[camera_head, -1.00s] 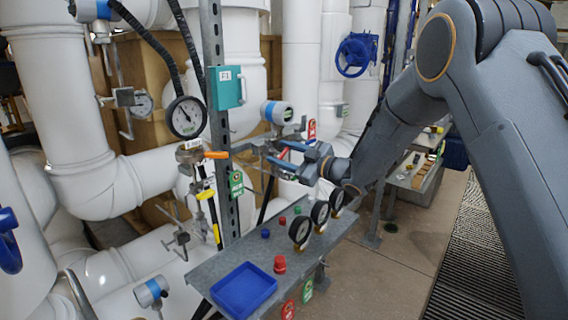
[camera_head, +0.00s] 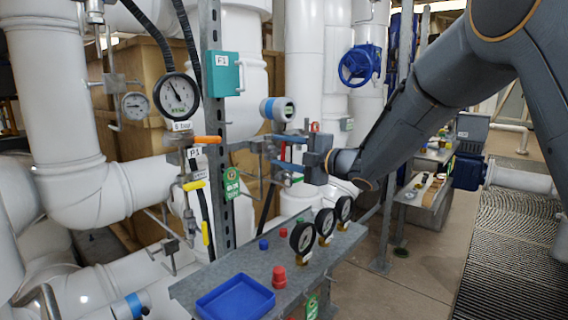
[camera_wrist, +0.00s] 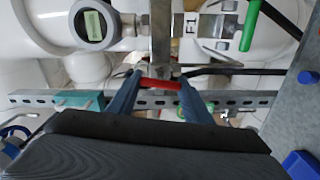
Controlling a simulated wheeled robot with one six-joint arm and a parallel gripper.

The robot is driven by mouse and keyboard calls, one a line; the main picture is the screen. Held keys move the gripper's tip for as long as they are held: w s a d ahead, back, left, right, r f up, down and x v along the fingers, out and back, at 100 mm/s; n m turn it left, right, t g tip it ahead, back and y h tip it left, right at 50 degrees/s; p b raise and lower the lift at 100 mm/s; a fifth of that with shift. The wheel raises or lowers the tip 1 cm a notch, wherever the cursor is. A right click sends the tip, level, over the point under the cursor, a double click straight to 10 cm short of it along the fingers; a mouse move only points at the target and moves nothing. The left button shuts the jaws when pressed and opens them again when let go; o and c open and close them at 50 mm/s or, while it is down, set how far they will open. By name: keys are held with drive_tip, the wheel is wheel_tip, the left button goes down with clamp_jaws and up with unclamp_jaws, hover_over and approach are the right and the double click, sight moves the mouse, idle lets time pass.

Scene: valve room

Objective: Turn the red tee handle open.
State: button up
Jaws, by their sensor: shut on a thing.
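The red tee handle (camera_wrist: 160,84) shows in the wrist view as a short red bar on a metal stem. My gripper (camera_wrist: 158,88) has its two blue fingers shut on it, one at each end of the bar. In the head view my gripper (camera_head: 288,153) reaches left from the arm to the small pipework beside the slotted upright.
An orange lever (camera_head: 207,139) lies left of my gripper. Below is a grey shelf (camera_head: 190,288) with a blue tray (camera_head: 236,298) and several gauges. A blue handwheel (camera_head: 358,65) is behind.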

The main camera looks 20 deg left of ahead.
drive_tip(key=shift+f+n+b, duration=0.25)
drive_tip(key=shift+n+b, duration=0.45)
drive_tip(key=shift+b, duration=0.05)
drive_tip(key=shift+s+r+n, duration=0.1)
drive_tip(key=shift+n, duration=0.2)
drive_tip(key=o, duration=1.1)
drive_tip(key=shift+c, duration=0.2)
drive_tip(key=shift+d+r, duration=0.1)
drive_tip(key=shift+s+d+b, duration=0.1)
drive_tip(key=shift+d+b, duration=0.2)
drive_tip(key=shift+d, duration=0.05)
drive_tip(key=v, duration=0.7)
drive_tip(key=shift+b, duration=0.3)
drive_tip(key=shift+a, duration=0.1)
